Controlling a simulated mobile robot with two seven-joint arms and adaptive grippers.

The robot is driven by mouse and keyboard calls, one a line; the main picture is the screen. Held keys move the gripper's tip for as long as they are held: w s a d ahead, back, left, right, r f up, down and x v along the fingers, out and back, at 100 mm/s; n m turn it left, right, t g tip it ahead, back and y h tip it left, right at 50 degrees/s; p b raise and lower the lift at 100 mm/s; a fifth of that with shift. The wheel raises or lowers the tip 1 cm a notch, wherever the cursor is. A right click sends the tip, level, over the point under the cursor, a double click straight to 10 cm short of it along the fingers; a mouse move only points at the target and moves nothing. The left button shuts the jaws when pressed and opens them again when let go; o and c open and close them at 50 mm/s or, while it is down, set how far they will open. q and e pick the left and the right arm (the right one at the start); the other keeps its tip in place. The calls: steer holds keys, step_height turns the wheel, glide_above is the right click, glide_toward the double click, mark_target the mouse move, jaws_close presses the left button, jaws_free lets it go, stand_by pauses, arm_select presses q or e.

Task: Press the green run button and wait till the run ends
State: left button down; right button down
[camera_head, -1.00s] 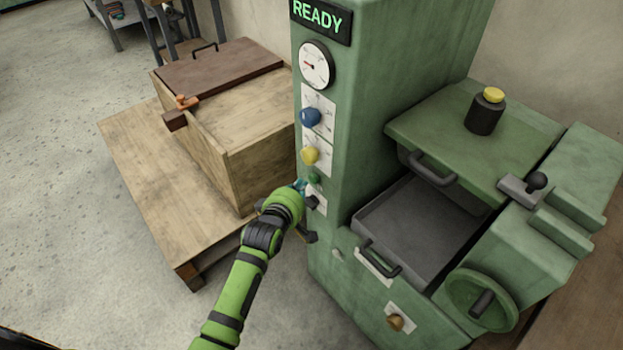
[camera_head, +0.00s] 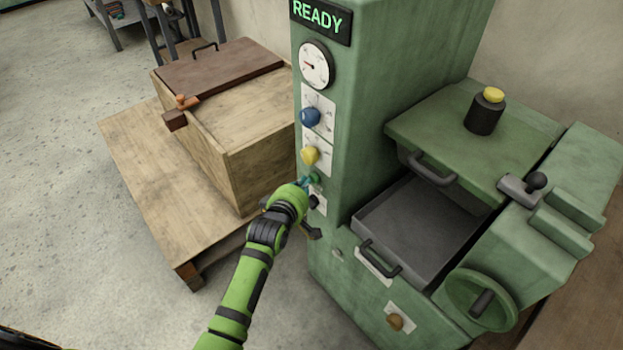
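The green run button (camera_head: 315,178) is a small green knob on the front of the green machine (camera_head: 400,60), below the yellow knob. My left gripper (camera_head: 308,183) is at the panel right beside the button. Its wrist hides most of the fingers, so I cannot tell whether it touches the button or how far its fingers are apart. The display (camera_head: 320,18) at the top of the machine reads READY in green letters. My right gripper is out of view.
A blue knob (camera_head: 310,117), a yellow knob (camera_head: 310,155) and a gauge (camera_head: 314,65) sit above the button. A grey tray (camera_head: 420,225) and a handwheel (camera_head: 482,300) are at right. A wooden box (camera_head: 250,150) stands close at left.

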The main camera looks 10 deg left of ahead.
arm_select(q)
steer(key=shift+w+d, duration=0.15)
steer(key=shift+w, duration=0.1)
stand_by(0.4)
steer(key=shift+s, duration=0.1)
steer(key=shift+s+a+p, duration=0.55)
steer(key=shift+s+p, duration=0.1)
steer(key=shift+p, duration=0.05)
steer(key=s+a+p, duration=0.1)
steer(key=s, duration=0.1)
steer(key=s+a+p, duration=0.1)
steer(key=s+a, duration=0.1)
steer(key=shift+p, duration=0.4)
